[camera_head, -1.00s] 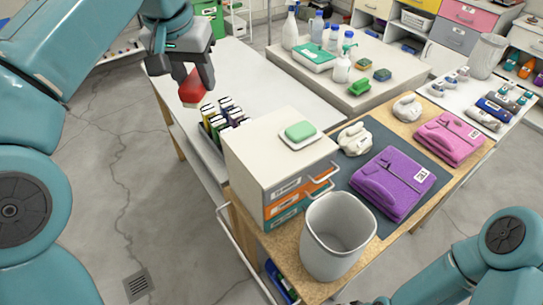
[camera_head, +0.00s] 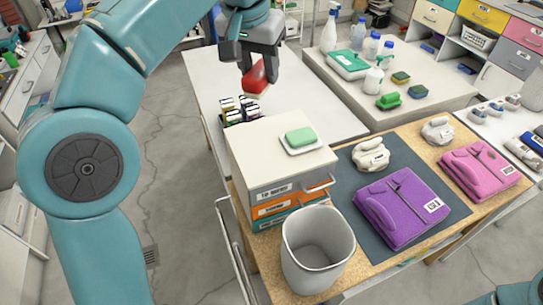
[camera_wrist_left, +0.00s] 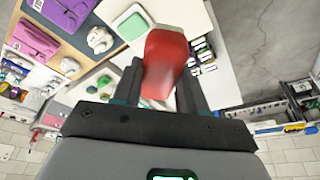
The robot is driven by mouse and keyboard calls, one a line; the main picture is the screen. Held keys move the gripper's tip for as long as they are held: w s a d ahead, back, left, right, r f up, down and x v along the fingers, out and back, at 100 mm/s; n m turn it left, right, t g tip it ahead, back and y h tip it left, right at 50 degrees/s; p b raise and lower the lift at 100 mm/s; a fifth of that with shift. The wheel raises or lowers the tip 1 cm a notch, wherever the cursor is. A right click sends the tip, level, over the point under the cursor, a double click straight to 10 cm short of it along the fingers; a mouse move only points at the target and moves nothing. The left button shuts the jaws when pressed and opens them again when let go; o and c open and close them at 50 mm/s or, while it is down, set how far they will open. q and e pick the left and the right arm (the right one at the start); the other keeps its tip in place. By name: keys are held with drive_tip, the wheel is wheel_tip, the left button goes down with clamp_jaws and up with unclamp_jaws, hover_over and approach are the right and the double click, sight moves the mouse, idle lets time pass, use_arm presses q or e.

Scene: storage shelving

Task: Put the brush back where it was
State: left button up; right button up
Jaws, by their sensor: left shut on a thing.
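A red brush (camera_head: 259,72) with a pale underside is held between the fingers of my left gripper (camera_head: 258,80). It hangs above the white table (camera_head: 205,72), just beyond the holder with several dark boxes or markers. In the left wrist view the red brush (camera_wrist_left: 165,62) shows between the two dark fingers, its pale end pointing away. My left gripper is shut on it. My right gripper is out of view; only a piece of the right arm shows at the bottom right.
A drawer unit (camera_head: 250,150) with a green soap dish (camera_head: 301,138) on top stands in front, beside a grey bin (camera_head: 318,250). Spray bottles (camera_head: 330,30) and sponges stand behind. The white table has free room.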

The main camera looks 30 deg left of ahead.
use_arm(q)
drive_tip(key=f+b, duration=0.1)
drive_tip(key=f, duration=0.4)
drive_tip(key=f+b, duration=0.1)
drive_tip(key=f, duration=0.4)
drive_tip(key=a+f+b, duration=0.1)
drive_tip(key=f+b, duration=0.1)
drive_tip(key=f, duration=0.3)
drive_tip(key=shift+s+a+f, duration=0.1)
drive_tip(key=shift+s+f, duration=0.15)
drive_tip(key=shift+f, duration=0.05)
drive_tip(key=shift+s+f, duration=0.1)
drive_tip(key=shift+f, duration=0.25)
drive_tip(key=x, duration=0.3)
drive_tip(key=shift+s+d+f, duration=0.25)
drive_tip(key=shift+f, duration=0.05)
drive_tip(key=shift+a+f, duration=0.1)
drive_tip(key=shift+s, duration=0.15)
